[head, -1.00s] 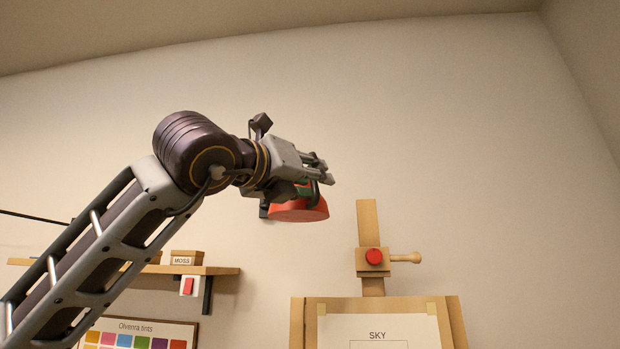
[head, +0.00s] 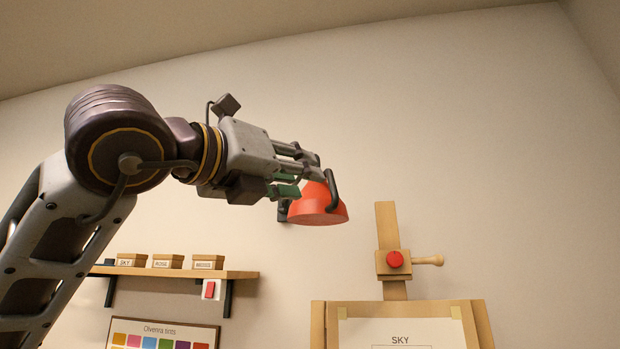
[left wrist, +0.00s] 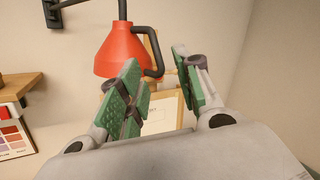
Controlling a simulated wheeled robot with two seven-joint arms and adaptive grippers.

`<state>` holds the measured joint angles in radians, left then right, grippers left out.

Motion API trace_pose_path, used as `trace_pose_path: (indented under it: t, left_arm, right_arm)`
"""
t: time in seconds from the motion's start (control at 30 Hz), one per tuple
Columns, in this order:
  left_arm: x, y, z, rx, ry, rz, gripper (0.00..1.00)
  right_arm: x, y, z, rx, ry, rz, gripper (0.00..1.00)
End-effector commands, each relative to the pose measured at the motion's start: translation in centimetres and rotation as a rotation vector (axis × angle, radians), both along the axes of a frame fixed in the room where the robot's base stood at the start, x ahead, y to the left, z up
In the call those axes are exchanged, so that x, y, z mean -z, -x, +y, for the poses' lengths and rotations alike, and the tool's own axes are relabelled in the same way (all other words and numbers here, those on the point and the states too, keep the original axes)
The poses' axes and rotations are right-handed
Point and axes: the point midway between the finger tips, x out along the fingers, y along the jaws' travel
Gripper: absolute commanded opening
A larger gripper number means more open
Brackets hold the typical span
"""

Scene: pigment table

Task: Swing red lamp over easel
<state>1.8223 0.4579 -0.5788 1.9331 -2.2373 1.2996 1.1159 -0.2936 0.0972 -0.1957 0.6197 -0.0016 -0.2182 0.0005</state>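The red lamp (head: 318,205) has a cone shade with a black handle (head: 331,187) on its right side. It hangs to the left of the easel (head: 465,312), above its top. In the left wrist view the red shade (left wrist: 117,52) hangs from a dark rod, and the handle (left wrist: 151,50) shows between my fingers' directions. My left gripper (head: 292,172) overlaps the lamp's left side in the head view. Its green-padded fingers (left wrist: 155,62) stand apart with nothing clamped between them. I cannot tell whether a finger touches the handle. My right gripper is out of view.
A wooden shelf (head: 180,271) with small labelled boxes is on the wall at left, with a red switch (head: 210,289) beneath it. A colour chart (head: 165,333) is lower down. The easel mast has a red knob (head: 394,259) and a wooden peg. The wall at upper right is clear.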

Motion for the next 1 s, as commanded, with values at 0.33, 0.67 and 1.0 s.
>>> trace_pose_path:
  t: [0.33, 0.67, 1.0]
  left_arm:
    - [0.4, 2.1, 1.5, 0.0, 0.001, -0.001, 0.34]
    - [0.4, 2.1, 1.6, 0.001, 0.001, -0.001, 0.34]
    - [0.6, 2.1, 1.4, 0.007, -0.001, 0.0, 0.34]
  right_arm:
    - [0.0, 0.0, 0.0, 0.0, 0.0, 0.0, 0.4]
    - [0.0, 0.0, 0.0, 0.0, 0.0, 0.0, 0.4]
    - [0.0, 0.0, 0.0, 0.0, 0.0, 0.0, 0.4]
